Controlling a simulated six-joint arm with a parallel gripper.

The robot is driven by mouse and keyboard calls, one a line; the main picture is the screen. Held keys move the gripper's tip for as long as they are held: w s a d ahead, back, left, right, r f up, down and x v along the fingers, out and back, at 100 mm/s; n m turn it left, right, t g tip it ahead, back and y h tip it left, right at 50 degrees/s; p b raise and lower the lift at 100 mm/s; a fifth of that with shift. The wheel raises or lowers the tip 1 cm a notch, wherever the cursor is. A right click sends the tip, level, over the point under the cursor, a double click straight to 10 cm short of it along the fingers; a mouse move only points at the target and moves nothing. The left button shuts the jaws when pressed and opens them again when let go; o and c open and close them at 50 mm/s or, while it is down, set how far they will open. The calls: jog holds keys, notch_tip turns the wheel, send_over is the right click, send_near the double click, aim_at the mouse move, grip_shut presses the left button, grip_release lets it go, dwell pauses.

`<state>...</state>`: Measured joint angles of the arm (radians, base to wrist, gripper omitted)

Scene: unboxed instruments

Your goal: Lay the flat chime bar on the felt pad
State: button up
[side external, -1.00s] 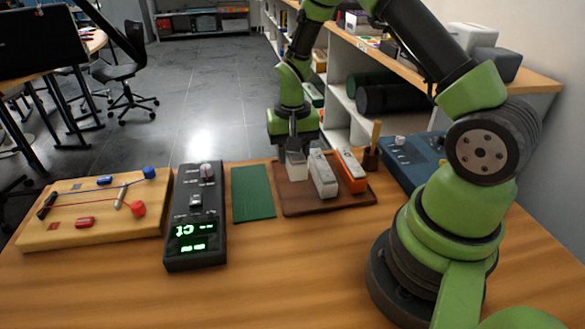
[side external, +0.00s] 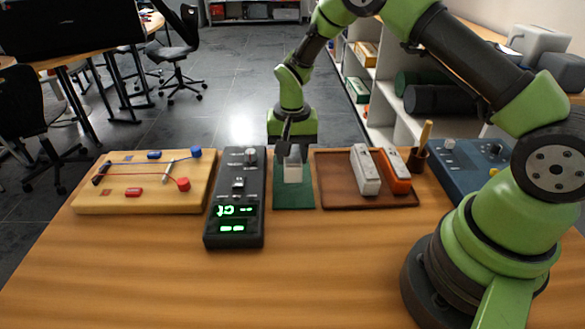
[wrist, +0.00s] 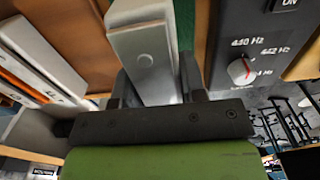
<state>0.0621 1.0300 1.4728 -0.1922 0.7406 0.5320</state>
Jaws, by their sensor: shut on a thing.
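My gripper (side external: 291,154) is shut on a pale grey chime bar (side external: 293,171), which is over the green felt pad (side external: 293,199) in the side view. In the wrist view the bar (wrist: 146,55) runs lengthwise between the two dark fingers (wrist: 152,88), with a round mark on its top face. A strip of the green pad (wrist: 184,20) shows beside the bar there. I cannot tell whether the bar's underside touches the pad.
A black tuner (side external: 234,210) stands close on the left. A wooden board (side external: 125,204) with wires lies farther left. The front table is clear.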

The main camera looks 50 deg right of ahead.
jog(key=shift+f, duration=2)
jog(key=shift+f, duration=0.15)
jog(key=o, duration=1)
